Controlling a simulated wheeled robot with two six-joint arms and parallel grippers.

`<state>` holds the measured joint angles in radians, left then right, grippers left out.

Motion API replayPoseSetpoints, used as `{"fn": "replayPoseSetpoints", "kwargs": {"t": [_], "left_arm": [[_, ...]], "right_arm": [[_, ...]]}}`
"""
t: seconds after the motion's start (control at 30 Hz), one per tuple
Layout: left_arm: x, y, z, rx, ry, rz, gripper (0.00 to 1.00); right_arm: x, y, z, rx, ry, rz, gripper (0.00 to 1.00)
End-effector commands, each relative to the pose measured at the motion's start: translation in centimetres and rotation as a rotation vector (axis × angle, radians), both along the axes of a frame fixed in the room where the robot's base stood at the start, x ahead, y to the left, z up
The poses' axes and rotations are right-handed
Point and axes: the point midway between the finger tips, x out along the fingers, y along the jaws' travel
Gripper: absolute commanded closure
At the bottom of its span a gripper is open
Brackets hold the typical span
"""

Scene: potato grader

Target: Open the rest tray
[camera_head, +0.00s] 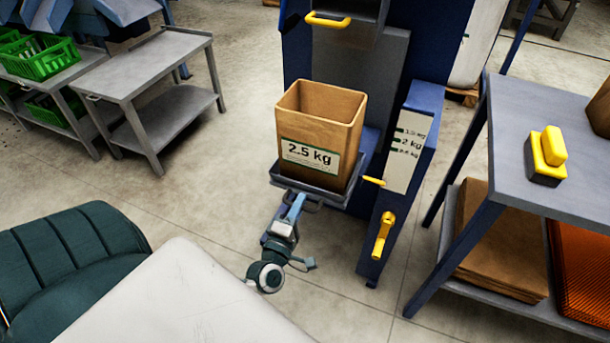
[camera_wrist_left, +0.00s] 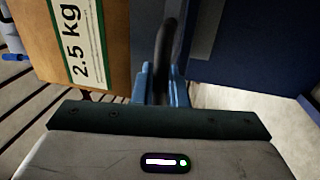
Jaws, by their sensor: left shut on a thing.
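A dark rest tray (camera_head: 335,198) sticks out from the front of the blue machine in the head view. An open brown paper bag (camera_head: 318,120) marked 2.5 kg stands upright on it. A dark bar handle (camera_wrist_left: 165,48) runs up the middle of the left wrist view, beside the bag's label. My left gripper (camera_head: 297,205) is at the tray's front, with its blue fingers (camera_wrist_left: 164,86) shut on this handle. The gripped part of the handle is partly hidden by the fingers. My right gripper is in neither view.
The blue machine (camera_head: 428,105) carries a weight scale, a yellow pointer (camera_head: 373,181) and a yellow crank (camera_head: 382,236) right of the tray. A grey table (camera_head: 548,190) with a yellow-black block stands at right. The floor left of the tray is clear.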

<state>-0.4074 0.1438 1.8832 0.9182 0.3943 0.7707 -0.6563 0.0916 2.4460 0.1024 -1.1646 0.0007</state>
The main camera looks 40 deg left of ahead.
Motion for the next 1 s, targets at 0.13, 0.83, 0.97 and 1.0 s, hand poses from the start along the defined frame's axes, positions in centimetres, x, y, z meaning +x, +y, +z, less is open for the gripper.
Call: {"fn": "replayPoseSetpoints", "kwargs": {"t": [0.13,0.83,0.97,1.0], "left_arm": [[-0.7,-0.2,-0.1,-0.001,0.003,0.000,1.00],[-0.8,-0.2,0.0,0.000,0.001,0.000,0.70],[-1.3,-0.3,-0.2,0.000,0.002,0.000,0.70],[-1.7,-0.4,-0.4,-0.001,0.003,0.000,0.70]], "right_arm": [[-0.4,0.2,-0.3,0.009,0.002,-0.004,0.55],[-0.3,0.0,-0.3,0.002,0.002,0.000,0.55],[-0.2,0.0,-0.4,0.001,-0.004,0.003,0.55],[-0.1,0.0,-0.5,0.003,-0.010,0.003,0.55]]}}
